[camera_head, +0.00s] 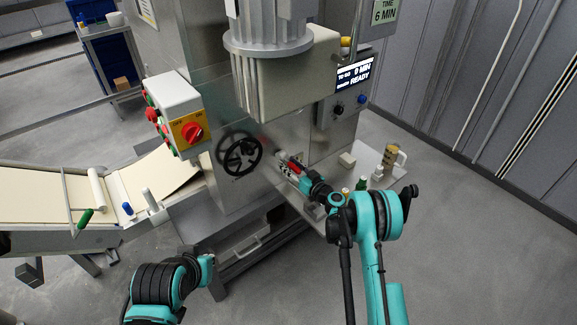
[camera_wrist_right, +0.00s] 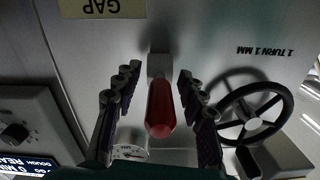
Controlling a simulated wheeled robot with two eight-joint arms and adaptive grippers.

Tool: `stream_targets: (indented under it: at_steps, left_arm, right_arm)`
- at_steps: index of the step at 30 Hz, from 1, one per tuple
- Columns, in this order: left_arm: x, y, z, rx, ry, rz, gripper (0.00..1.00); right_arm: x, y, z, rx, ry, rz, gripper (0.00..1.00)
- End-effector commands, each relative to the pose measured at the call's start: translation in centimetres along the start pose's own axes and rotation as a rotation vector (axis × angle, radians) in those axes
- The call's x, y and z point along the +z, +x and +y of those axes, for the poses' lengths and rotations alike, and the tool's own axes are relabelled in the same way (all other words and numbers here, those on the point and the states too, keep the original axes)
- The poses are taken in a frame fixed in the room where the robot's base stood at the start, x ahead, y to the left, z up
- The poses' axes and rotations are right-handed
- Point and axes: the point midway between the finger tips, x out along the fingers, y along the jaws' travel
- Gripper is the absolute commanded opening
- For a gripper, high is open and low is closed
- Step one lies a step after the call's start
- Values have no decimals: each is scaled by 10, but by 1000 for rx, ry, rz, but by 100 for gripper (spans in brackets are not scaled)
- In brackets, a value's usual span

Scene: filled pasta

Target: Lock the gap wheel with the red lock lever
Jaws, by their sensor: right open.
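The gap wheel (camera_head: 242,156) is a black spoked handwheel on the front of the steel machine; it also shows in the right wrist view (camera_wrist_right: 248,113). The red lock lever (camera_wrist_right: 160,108) sticks out from a grey block on the panel, left of the wheel in that view. My right gripper (camera_head: 289,169) is open at the panel, with its two dark fingers on either side of the lever. I see a gap between each finger and the lever. My left arm is low in the head view; its gripper's fingers are not clear.
A GAP label (camera_wrist_right: 101,8) is by the lever. A control box with a red knob (camera_head: 192,132) stands left of the wheel. A dough conveyor (camera_head: 30,192) runs off left. A side shelf (camera_head: 366,158) with small bottles and a beige cup (camera_head: 391,157) is right.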

Motion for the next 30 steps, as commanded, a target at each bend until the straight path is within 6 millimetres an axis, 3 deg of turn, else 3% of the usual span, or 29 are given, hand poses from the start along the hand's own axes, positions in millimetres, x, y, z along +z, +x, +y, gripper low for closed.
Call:
stream_targets:
  at_steps: [10,15,30]
  left_arm:
    - [1,1,0,0,0,0,0]
    - [1,1,0,0,0,0,0]
    - [-7,-10,0,0,0,0,0]
  right_arm:
    - [-1,6,0,0,0,0,41]
    - [-1,6,0,0,0,0,0]
    - [-9,6,-3,18,2,-99,0]
